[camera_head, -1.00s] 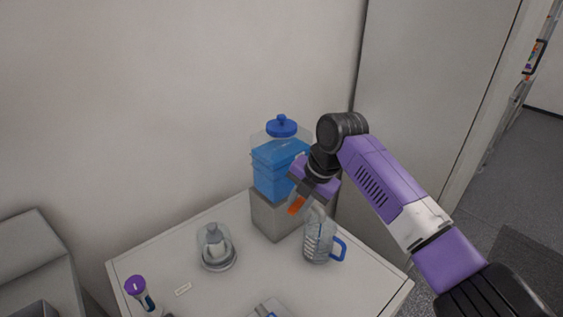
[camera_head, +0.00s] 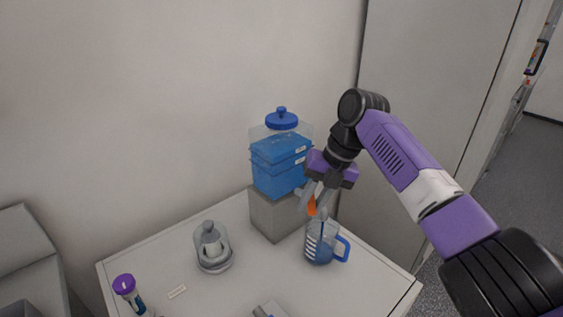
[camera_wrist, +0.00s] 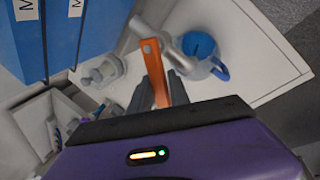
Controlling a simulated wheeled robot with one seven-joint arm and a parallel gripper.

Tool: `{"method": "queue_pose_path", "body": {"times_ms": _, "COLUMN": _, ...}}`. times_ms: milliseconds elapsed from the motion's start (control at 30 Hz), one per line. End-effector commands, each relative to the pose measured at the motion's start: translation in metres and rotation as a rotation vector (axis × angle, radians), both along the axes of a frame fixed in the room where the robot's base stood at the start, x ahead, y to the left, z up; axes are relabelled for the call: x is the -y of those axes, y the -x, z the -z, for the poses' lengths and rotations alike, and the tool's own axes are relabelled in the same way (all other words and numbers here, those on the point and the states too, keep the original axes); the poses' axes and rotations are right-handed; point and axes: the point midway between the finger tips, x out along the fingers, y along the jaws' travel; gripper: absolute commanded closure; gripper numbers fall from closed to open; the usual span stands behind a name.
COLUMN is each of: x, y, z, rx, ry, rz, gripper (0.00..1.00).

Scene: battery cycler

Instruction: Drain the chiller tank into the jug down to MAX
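The chiller tank (camera_head: 281,160) is a clear box with a blue lid, holding blue liquid, on a grey block. In the wrist view the tank (camera_wrist: 80,30) fills the upper left, with two dark lines and cut-off white labels starting with M. I cannot tell the exact level against MAX. The clear jug (camera_head: 320,243) with a blue handle stands below the tap and holds blue liquid; it also shows in the wrist view (camera_wrist: 199,45). My gripper (camera_wrist: 159,92) has its fingers on both sides of the orange tap lever (camera_wrist: 154,72) and appears shut on it.
A clear domed vessel (camera_head: 212,248) stands left of the block on the white table (camera_head: 180,275). A purple-capped bottle (camera_head: 128,290) is at the table's left. A small label strip (camera_head: 177,292) lies between them. A wall is close behind.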

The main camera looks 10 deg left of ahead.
Motion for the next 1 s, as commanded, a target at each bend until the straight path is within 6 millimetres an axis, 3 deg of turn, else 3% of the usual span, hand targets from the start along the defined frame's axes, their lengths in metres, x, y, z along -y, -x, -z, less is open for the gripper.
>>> {"method": "queue_pose_path", "body": {"times_ms": 267, "x": 0.008, "y": -0.002, "z": 0.005, "rx": -0.001, "ry": 0.002, "rz": -0.152, "gripper": 0.79}}
{"method": "queue_pose_path", "body": {"times_ms": 667, "x": 0.013, "y": -0.002, "z": 0.001, "rx": 0.000, "ry": 0.005, "rz": -0.180, "gripper": 0.79}}
{"method": "queue_pose_path", "body": {"times_ms": 767, "x": 0.013, "y": -0.002, "z": 0.001, "rx": 0.000, "ry": 0.006, "rz": -0.179, "gripper": 0.62}}
{"method": "queue_pose_path", "body": {"times_ms": 1000, "x": 0.015, "y": -0.003, "z": 0.001, "rx": 0.000, "ry": 0.007, "rz": -0.176, "gripper": 0.61}}
